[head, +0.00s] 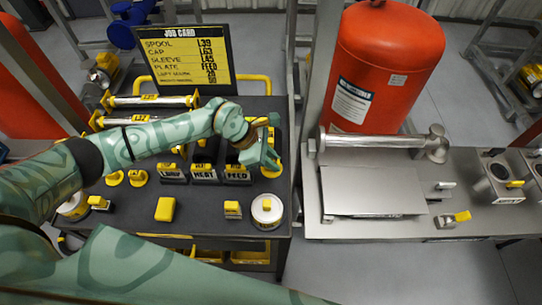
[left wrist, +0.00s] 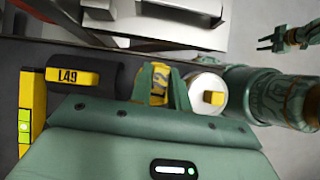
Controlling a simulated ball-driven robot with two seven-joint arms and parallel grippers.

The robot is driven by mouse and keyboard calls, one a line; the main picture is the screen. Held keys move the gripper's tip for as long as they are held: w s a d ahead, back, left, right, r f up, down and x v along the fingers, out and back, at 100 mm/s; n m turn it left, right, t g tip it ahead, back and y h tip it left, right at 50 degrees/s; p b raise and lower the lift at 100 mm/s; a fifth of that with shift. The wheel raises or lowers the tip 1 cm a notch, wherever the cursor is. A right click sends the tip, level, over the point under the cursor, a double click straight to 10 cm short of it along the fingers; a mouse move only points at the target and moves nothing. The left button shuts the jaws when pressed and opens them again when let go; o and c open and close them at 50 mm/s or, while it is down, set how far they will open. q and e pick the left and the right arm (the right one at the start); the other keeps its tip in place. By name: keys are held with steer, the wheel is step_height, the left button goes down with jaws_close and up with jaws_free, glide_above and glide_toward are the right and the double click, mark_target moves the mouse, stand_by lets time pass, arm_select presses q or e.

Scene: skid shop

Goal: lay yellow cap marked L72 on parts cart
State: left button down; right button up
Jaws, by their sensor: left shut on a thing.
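My left gripper (head: 268,160) is over the right part of the dark parts cart (head: 200,213) in the head view. In the left wrist view its fingers (left wrist: 160,88) are shut on a yellow cap (left wrist: 158,84). The cap's label shows sideways and partly, ending in 2; a finger hides some of it. In the head view the gripper mostly hides the cap. My right gripper (left wrist: 272,43) shows small at the upper right of the left wrist view, its fingers apart and empty.
The cart holds a yellow block (head: 165,209), a white-topped spool (head: 267,211), labelled bins (head: 204,172) and a job card (head: 186,55) behind. A yellow L49 piece (left wrist: 72,77) is left of my fingers. A steel bench (head: 350,232) and red tank (head: 380,65) stand right.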

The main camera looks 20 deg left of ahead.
arm_select(q)
steer(key=shift+w+a+f+n, duration=0.15)
steer(key=shift+f+n, duration=0.1)
steer(key=shift+n, duration=0.05)
step_height(320, 180, down, 3)
steer(key=b, duration=0.2)
steer(key=shift+b, duration=0.3)
steer(key=shift+f+b, duration=0.5)
steer(key=shift+f, duration=0.1)
steer(key=shift+r+p, duration=0.2)
steer(key=shift+p, duration=0.1)
steer(key=shift+f, duration=0.25)
steer(key=shift+f+b, duration=0.6)
steer(key=shift+f, duration=0.35)
stand_by(0.3)
